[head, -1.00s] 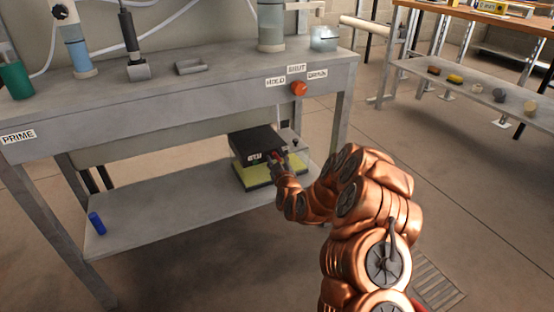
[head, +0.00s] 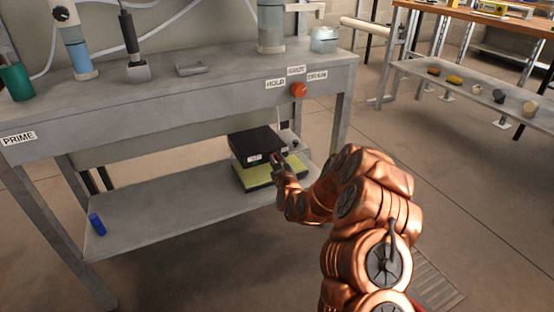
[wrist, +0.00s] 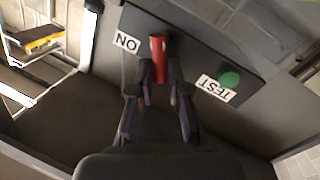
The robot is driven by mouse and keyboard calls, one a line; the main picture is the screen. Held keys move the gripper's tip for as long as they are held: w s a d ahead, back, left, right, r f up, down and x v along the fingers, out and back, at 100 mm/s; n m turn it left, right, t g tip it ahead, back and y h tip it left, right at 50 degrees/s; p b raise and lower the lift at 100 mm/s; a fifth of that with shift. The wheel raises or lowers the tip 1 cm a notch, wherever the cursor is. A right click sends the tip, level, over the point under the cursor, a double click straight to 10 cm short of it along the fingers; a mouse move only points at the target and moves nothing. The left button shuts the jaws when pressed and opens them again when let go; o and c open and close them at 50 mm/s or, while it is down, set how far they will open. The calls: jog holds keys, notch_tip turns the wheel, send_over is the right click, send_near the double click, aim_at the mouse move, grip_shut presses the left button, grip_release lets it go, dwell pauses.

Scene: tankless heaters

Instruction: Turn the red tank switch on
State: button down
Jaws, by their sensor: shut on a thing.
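The red switch (wrist: 157,48) is a short red lever on a dark panel (wrist: 193,48) in the wrist view. An ON label (wrist: 127,43) is beside it on the left and a TEST label (wrist: 215,88) with a green button (wrist: 230,79) on the right. My gripper (wrist: 159,72) has one finger on each side of the lever and is shut on it. In the head view, my gripper (head: 278,160) is at the front right of the black-topped box (head: 256,143) on the lower shelf. The lever is hidden there.
The box stands on the grey lower shelf (head: 165,205), under the bench top (head: 170,105). A blue cylinder (head: 97,224) stands at the shelf's left end. A red-orange knob (head: 299,90) is on the bench front above.

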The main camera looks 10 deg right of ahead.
jog(key=shift+w+d+r+m+g+y, duration=0.1)
jog(key=shift+d+m+g+y, duration=0.25)
jog(key=shift+m, duration=1.3)
jog(key=shift+w+d+r+m+g+y, duration=0.15)
jog(key=shift+d+m+g, duration=0.35)
jog(key=shift+m, duration=1.1)
jog(key=shift+w+d+f+m+g+y, duration=0.1)
jog(key=shift+d+m+g+y, duration=0.35)
jog(key=shift+m, duration=1.2)
jog(key=shift+d, duration=0.1)
jog(key=c, duration=1.1)
grip_release()
jog(key=shift+c, duration=0.2)
